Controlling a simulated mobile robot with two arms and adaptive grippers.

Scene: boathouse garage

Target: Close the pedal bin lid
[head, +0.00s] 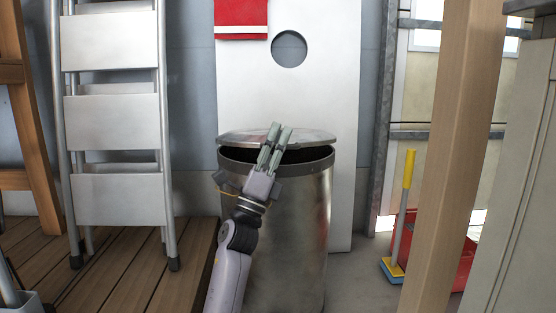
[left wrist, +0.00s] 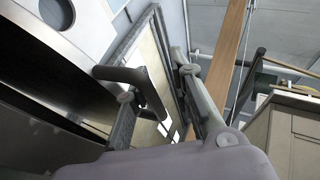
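The pedal bin (head: 300,225) is a brushed-metal cylinder with a dark rim, standing in the middle of the head view. Its lid (head: 315,136) is a flat metal disc, nearly level. It sits a little above the rim, with a dark gap between them. My left gripper (head: 279,133) reaches up in front of the bin, its fingertips overlapping the lid; I cannot tell whether they touch it. The bin's pedal is not visible. My right gripper is not in view.
A folding metal ladder (head: 112,120) stands on wooden decking at the left. A white panel (head: 340,90) with a round hole is behind the bin. A wooden post (head: 460,150), a yellow-handled broom (head: 403,210) and a red dustpan (head: 465,262) are at the right.

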